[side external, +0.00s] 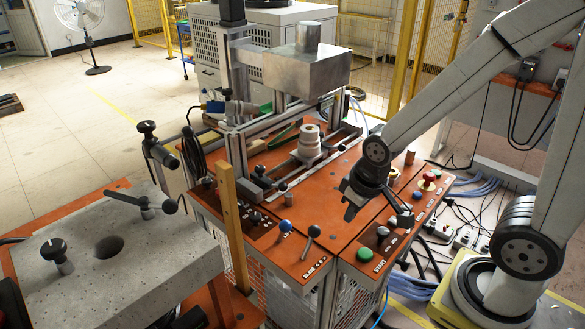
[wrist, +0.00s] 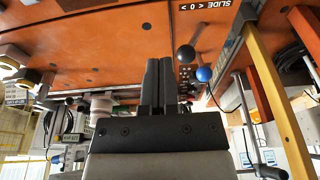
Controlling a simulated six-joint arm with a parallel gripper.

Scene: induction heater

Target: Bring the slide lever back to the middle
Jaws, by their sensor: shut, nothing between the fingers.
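The slide lever, a thin rod with a dark grey ball knob (side external: 313,231), stands on the orange panel near the front edge, by the SLIDE label. It leans to the right in the side view. In the wrist view, which is upside down, its grey knob (wrist: 186,53) shows right of my fingers. My gripper (side external: 349,213) is over the orange panel, to the right of the lever and apart from it. In the wrist view its two fingers (wrist: 159,62) lie close together with nothing between them.
A blue-knobbed lever (side external: 285,226) stands just left of the slide lever. A wooden post (side external: 233,225) rises further left. Push buttons and a red stop knob (side external: 429,177) are on the right panel. A stacked pale cylinder (side external: 308,143) stands behind.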

